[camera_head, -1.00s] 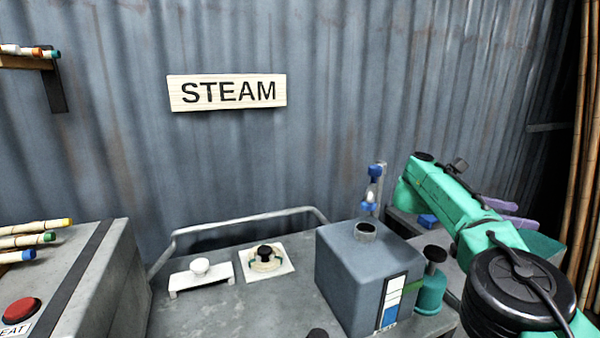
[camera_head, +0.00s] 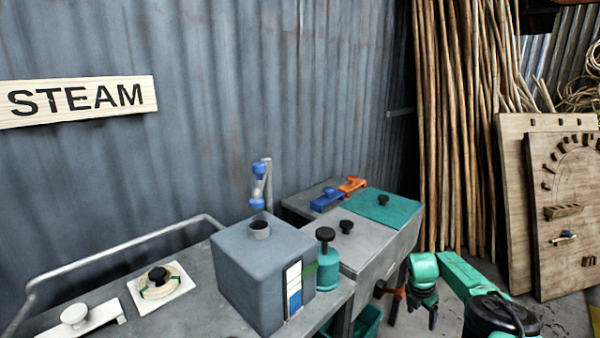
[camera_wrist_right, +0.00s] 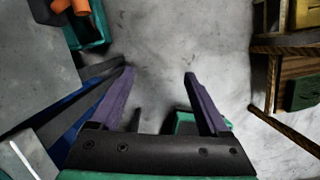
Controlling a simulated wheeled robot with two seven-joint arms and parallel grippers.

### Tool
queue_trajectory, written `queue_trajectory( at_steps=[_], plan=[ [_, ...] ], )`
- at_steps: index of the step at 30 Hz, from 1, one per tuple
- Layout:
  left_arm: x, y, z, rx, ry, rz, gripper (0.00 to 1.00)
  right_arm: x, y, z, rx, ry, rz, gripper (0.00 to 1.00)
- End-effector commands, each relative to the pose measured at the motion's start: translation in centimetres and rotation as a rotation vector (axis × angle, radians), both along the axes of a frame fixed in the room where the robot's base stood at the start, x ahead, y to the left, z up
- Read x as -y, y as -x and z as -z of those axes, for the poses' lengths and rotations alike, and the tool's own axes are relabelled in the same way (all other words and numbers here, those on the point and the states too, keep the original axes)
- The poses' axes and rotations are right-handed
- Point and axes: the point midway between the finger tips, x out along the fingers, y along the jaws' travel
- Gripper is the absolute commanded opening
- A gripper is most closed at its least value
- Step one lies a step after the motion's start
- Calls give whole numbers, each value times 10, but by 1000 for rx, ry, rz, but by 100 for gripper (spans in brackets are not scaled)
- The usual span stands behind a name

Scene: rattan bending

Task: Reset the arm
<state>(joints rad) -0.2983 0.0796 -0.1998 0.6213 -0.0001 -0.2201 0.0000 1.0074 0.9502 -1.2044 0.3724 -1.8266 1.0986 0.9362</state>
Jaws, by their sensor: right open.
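My right gripper (camera_head: 414,316) is low at the lower right of the head view, just right of the grey steam chest. It points down and is clear of the chest's top. In the right wrist view its two purple fingers (camera_wrist_right: 159,75) stand well apart with nothing between them. Bare grey floor shows beyond them. My left gripper is in neither view.
The grey steam chest (camera_head: 375,252) stands left of my right arm, with an orange valve handle (camera_head: 390,291) on its side. A teal bin (camera_head: 368,322) is below. Bamboo poles (camera_head: 460,130) and wooden boards (camera_head: 530,200) lean behind. Floor space lies between.

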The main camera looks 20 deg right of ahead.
Motion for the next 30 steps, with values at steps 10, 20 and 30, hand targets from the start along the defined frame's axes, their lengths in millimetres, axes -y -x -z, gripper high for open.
queue_trajectory(
  at_steps=[10, 20, 30],
  plan=[
    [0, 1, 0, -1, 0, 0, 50, 73, 40, 65, 817, -35, 450, 79],
    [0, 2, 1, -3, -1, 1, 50, 176, 257, 86, 737, 343, 996, 79],
    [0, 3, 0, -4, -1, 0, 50, -55, 310, 271, 501, 19, 1241, 79]
  ],
)
